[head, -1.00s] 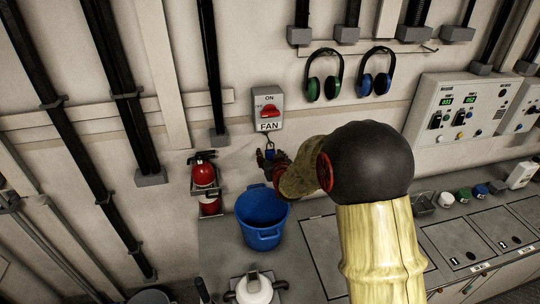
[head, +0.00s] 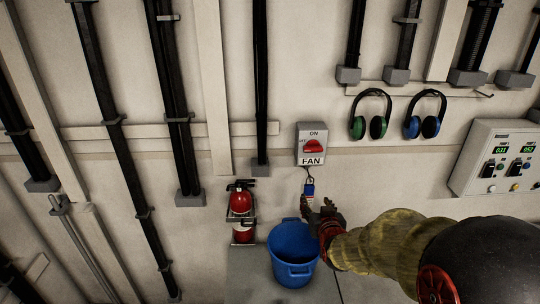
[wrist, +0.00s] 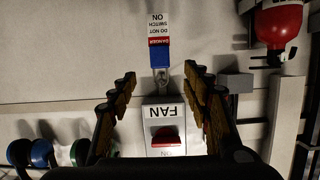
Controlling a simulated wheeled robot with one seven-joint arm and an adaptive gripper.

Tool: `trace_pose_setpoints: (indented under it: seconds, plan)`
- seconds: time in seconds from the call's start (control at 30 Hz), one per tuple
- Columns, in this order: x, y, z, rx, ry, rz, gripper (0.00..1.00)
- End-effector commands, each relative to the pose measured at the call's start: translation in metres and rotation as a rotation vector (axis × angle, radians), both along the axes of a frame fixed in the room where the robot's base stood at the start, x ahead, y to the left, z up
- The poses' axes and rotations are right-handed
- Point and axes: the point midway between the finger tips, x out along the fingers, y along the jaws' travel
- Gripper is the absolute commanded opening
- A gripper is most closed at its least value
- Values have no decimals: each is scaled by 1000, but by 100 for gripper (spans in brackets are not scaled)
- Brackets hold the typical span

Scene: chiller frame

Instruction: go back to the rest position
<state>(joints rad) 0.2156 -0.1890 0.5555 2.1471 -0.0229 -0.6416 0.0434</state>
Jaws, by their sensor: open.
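The grey FAN switch box (head: 311,145) with its red handle (head: 313,146) is on the wall. A blue padlock (head: 309,189) hangs below the box. In the wrist view the FAN box (wrist: 164,113) appears upside down, with the padlock (wrist: 159,56) fastened at its lower edge. A red and white danger tag (wrist: 158,24), reading "do not switch on", is with the padlock. My gripper (head: 318,205) is just below the padlock in the head view. In the wrist view my gripper (wrist: 160,85) has its fingers spread wide, with nothing held between them.
A blue bucket (head: 293,255) stands below my gripper. Two ear defenders (head: 371,115) hang at the upper right. A control panel (head: 498,160) is at the far right. The wall left of the FAN box carries black pipes.

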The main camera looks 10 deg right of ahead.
Motion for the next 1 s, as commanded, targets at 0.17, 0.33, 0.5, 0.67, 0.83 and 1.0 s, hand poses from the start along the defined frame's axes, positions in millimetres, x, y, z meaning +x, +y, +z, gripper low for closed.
trace_pose_setpoints:
  seconds: [0.17,0.33,0.5,0.67,0.83,1.0]
  plan:
    - [-7,1,-19,11,73,0,49]
    - [-43,7,-77,54,314,-1,49]
    - [-97,21,-101,94,545,5,49]
    - [-152,40,-93,119,719,24,49]
    - [-217,66,-65,133,868,58,49]
    - [-286,93,-23,125,959,107,49]
